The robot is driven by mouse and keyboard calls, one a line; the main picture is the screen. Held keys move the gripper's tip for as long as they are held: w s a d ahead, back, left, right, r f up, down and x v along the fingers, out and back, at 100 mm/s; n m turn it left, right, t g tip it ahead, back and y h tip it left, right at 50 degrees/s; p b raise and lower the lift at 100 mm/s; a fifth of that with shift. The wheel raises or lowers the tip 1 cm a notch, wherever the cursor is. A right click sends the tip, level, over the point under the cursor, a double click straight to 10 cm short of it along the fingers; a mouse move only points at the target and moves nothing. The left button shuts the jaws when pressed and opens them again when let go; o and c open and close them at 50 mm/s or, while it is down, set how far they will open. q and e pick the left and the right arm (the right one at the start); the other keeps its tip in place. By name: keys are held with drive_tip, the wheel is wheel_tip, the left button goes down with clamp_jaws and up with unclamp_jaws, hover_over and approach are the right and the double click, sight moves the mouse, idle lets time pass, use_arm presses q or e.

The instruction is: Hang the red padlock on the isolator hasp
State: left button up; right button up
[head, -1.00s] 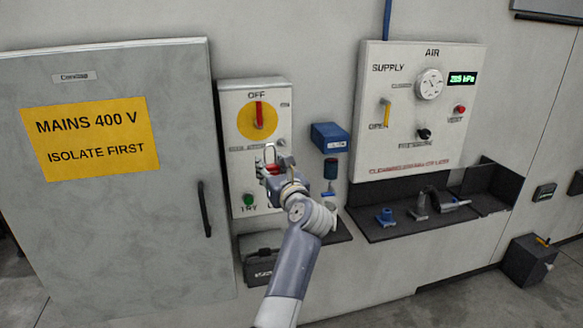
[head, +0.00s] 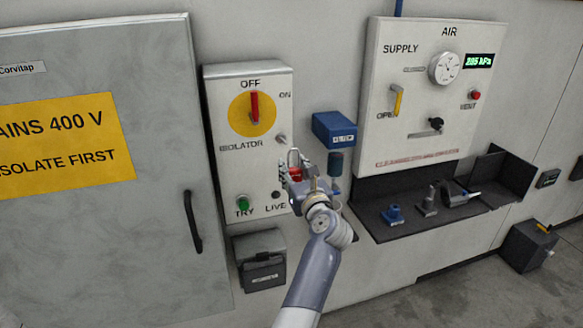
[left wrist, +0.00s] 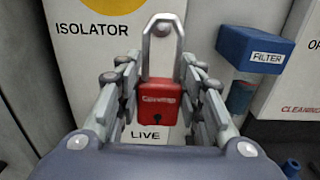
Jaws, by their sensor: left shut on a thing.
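My left gripper (head: 294,178) is shut on the red padlock (left wrist: 160,108), with its fingers on both sides of the body. The padlock (head: 295,174) is upright, its steel shackle pointing up; I cannot tell whether the shackle is locked. The isolator panel (head: 225,110) has a red handle (head: 254,108) upright at OFF. A small grey metal piece (head: 281,138), seemingly the hasp, sits at the panel's right side, above the padlock in the head view. In the left wrist view a grey round piece (left wrist: 161,29) shows through the shackle; contact cannot be told. My right gripper is not in view.
A blue filter box (head: 334,129) with a dark bowl below is close to the right of my gripper. The air panel (head: 405,130) and a dark shelf (head: 375,228) are further right. A grey cabinet (head: 110,230) with a black handle stands left.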

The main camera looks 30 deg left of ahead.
use_arm(q)
drive_tip(key=shift+a+r, duration=0.1)
drive_tip(key=shift+r, duration=0.25)
drive_tip(key=shift+w+a+f, duration=0.1)
drive_tip(key=shift+w+a, duration=0.2)
drive_tip(key=shift+w+a+f, duration=0.15)
drive_tip(key=shift+w+a, duration=0.1)
drive_tip(key=shift+a, duration=0.05)
drive_tip(key=b+x, duration=0.1)
drive_tip(key=x, duration=0.4)
drive_tip(key=shift+f, duration=0.15)
drive_tip(key=shift+w+a+f+b, duration=0.25)
drive_tip(key=shift+w+a+b, duration=0.05)
drive_tip(key=shift+b, duration=0.2)
drive_tip(key=shift+w+a+f+b, duration=0.1)
drive_tip(key=shift+w+a+b, duration=0.15)
drive_tip(key=shift+a+b, duration=0.05)
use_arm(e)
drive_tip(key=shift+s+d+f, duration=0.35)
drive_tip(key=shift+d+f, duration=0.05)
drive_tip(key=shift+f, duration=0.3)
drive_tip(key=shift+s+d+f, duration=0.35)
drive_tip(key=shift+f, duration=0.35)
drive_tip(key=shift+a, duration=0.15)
